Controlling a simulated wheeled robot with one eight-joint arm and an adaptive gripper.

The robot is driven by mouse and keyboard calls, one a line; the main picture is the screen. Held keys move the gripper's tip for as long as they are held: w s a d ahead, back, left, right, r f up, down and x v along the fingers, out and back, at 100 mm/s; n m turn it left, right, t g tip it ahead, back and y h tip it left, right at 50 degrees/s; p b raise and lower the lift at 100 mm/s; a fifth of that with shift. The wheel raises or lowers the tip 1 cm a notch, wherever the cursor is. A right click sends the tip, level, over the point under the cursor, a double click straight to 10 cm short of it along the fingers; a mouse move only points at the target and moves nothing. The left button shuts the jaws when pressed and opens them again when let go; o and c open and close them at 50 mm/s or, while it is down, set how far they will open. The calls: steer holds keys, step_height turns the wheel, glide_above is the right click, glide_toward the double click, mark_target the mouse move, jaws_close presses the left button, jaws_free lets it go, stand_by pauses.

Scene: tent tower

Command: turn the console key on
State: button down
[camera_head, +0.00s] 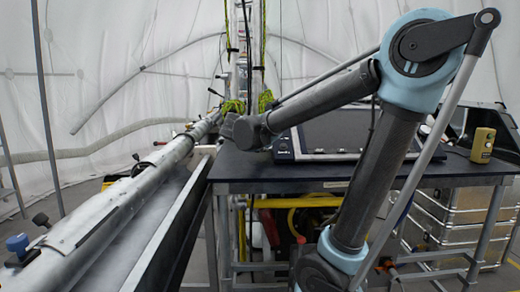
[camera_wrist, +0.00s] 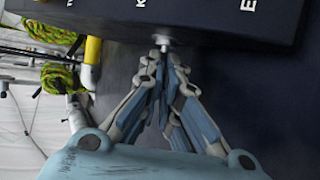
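The console (camera_head: 335,130) is a dark, sloped panel with a light frame on the table, and its dark face with white lettering also fills the top of the wrist view (camera_wrist: 215,22). The console key (camera_wrist: 162,41) is a small silver piece standing out from the console's edge in the wrist view. My gripper (camera_wrist: 165,62) has its two fingers drawn together at the key, with the tips around its near end. The tips overlap the key, so their exact contact is hard to see. In the head view the fingertips and the key are hidden behind my wrist.
The console stands on a dark table (camera_head: 270,172). A yellow handheld box (camera_head: 482,145) is at the table's right end. A long grey tube (camera_head: 120,205) runs along the left. Green-yellow rope coils (camera_head: 233,106) hang behind. Metal cases (camera_head: 450,215) stand under the table.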

steer(key=shift+s+f+m+t+h, duration=0.1)
steer(key=shift+f+m+t+h, duration=0.2)
steer(key=shift+t, duration=0.65)
steer(key=shift+s+f+m+t+h, duration=0.1)
steer(key=shift+f+m+t+h, duration=0.15)
steer(key=shift+t, duration=0.7)
steer(key=shift+d, duration=0.1)
steer(key=c, duration=1.8)
jaws_free()
steer(key=shift+s+a+t, duration=0.3)
steer(key=shift+s+a, duration=0.05)
steer(key=shift+s, duration=0.2)
steer(key=shift+v, duration=5.25)
